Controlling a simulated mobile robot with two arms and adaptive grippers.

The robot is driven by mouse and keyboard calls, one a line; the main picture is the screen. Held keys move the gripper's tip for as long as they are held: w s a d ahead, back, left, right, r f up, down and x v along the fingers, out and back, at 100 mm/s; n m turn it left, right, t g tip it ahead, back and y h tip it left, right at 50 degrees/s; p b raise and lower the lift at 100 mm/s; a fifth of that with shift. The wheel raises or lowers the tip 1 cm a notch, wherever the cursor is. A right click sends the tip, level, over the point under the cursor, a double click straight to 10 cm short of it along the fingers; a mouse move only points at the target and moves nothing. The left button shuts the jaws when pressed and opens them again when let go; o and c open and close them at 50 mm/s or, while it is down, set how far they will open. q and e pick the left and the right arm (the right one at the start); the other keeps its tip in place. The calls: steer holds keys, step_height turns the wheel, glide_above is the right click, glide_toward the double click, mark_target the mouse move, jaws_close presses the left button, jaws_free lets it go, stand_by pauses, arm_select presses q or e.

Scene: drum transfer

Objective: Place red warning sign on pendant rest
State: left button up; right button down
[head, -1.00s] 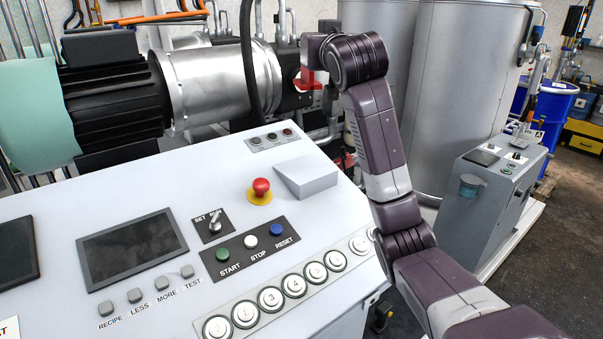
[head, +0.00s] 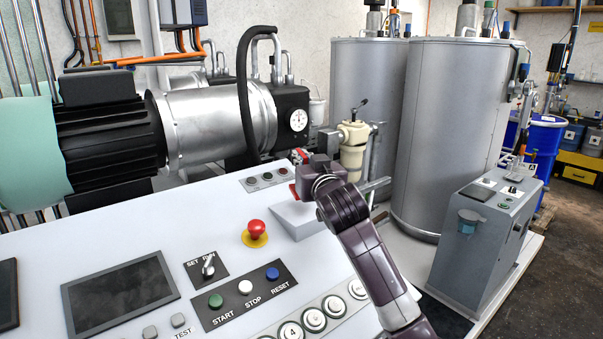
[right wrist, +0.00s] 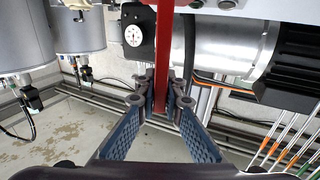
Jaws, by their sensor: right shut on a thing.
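My right gripper (head: 303,178) is over the far right part of the white control console in the head view. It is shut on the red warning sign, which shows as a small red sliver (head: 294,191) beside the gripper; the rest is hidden. In the right wrist view the red sign (right wrist: 163,55) is seen edge-on as a long red strip between the two blue fingers (right wrist: 160,100). A grey wedge-shaped block on the console, apparently the pendant rest (head: 290,222), is just below the gripper and partly covered by my arm. I cannot tell whether sign and block touch. My left gripper is out of view.
A red emergency stop button (head: 256,230) stands left of the wedge. The buttons START, STOP and RESET (head: 245,287) are in front of it. A motor (head: 110,130) with a dial gauge (head: 298,119) is behind the console. Tall metal tanks (head: 450,130) stand behind right.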

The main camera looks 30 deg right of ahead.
step_height(320, 180, down, 4)
steer(key=shift+f, duration=0.1)
stand_by(0.4)
steer(key=c, duration=2.5)
jaws_free()
steer(key=shift+f, duration=0.1)
steer(key=o, duration=0.4)
